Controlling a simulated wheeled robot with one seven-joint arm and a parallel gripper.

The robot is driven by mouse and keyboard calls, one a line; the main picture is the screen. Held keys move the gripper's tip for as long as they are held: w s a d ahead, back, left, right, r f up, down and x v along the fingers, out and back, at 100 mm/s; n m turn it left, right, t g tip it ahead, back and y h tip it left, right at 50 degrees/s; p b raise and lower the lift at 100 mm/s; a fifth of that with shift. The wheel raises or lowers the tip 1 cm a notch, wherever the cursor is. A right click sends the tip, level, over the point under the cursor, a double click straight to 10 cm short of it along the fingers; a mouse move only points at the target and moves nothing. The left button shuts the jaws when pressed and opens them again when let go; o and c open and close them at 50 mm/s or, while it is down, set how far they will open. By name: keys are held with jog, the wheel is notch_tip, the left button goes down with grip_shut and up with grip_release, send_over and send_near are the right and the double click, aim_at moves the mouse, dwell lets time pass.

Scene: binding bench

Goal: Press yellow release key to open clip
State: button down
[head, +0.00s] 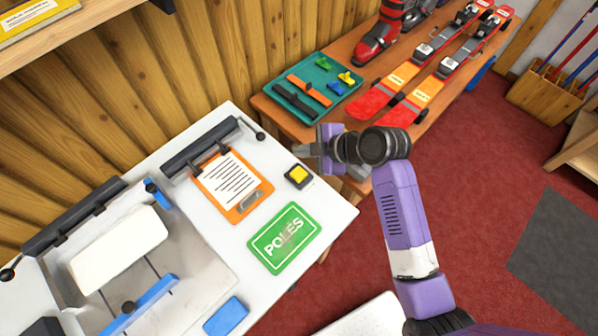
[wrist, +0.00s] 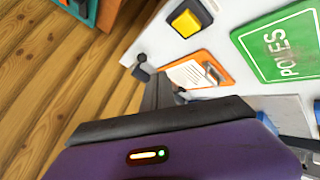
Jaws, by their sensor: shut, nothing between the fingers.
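The yellow key (head: 299,173) sits in a small black housing on the white bench, to the right of the orange clipboard (head: 236,213). It also shows near the top of the wrist view (wrist: 186,22). A dark bar (head: 200,146) lies across the clipboard's far end, by a printed sheet. A grey clip (head: 250,201) is at its near end. My gripper (head: 303,150) is shut and empty, above the bench's right edge, and appears just beyond the key in the head view. The two are apart in the wrist view. The fingertips are partly unclear.
A green POLES card (head: 284,238) lies in front of the key. A machine with a white block (head: 118,250) and blue parts stands left. Behind is a wooden bench with a teal tray (head: 313,78), red skis (head: 408,95) and a boot (head: 376,40).

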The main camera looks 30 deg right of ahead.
aim_at(302, 175)
jog(key=shift+f+b, duration=3.15)
jog(key=shift+f, duration=1.15)
jog(key=shift+f+b, duration=0.35)
jog(key=shift+f, duration=0.05)
jog(key=shift+f+b, duration=0.5)
jog(key=shift+f, duration=0.1)
jog(key=shift+r, duration=0.1)
jog(key=shift+r+p, duration=0.85)
jog(key=shift+r, duration=0.1)
jog(key=shift+r+p, duration=1.9)
jog(key=shift+r, duration=0.6)
